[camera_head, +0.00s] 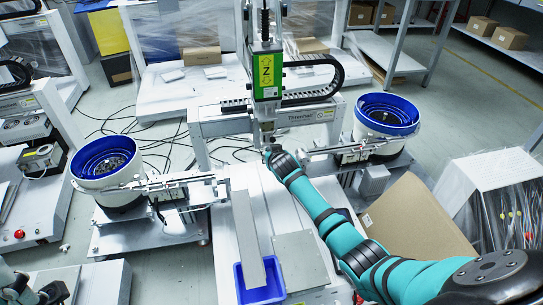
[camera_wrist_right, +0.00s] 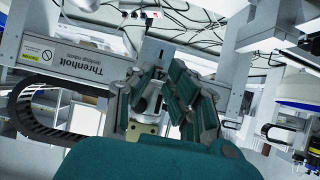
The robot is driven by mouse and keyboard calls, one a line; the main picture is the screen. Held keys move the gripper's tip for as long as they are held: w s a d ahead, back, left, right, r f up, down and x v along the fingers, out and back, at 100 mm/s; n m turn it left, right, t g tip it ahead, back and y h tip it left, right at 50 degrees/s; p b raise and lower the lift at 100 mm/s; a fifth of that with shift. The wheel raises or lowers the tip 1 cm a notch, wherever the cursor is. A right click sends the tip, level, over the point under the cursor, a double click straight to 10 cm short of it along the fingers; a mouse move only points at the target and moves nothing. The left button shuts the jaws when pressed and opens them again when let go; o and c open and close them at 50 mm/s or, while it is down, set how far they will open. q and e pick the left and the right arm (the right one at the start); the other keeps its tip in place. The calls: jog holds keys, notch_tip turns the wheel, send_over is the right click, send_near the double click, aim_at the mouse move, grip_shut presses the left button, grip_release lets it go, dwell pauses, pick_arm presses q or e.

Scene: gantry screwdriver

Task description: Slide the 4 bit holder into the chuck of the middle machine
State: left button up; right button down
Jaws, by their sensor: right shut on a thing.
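The middle machine's upright gantry head carries a green and yellow Z label (camera_head: 266,77). Its chuck (camera_head: 267,128) is at the lower end of the head, above the work table. My right gripper (camera_head: 272,150) is just below the chuck. In the right wrist view the right gripper's fingers (camera_wrist_right: 162,88) are closed around a small pale piece, apparently the bit holder (camera_wrist_right: 148,98), mostly hidden by the fingers. A grey block of the machine head (camera_wrist_right: 157,52) is right above the fingertips. I cannot tell whether the holder is inside the chuck. My left gripper (camera_head: 48,293) is partly visible at the lower left corner.
Blue-rimmed bowl feeders stand left (camera_head: 105,165) and right (camera_head: 386,115) of the machine, with feed rails toward its middle. A blue bin (camera_head: 262,282) is at the front. The gantry beam (camera_head: 305,118) runs behind the gripper.

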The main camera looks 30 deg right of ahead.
jog(key=shift+w+d, duration=0.15)
jog(key=shift+w, duration=0.45)
dwell(0.4)
jog(key=c, duration=1.2)
grip_release()
jog(key=v, duration=1.2)
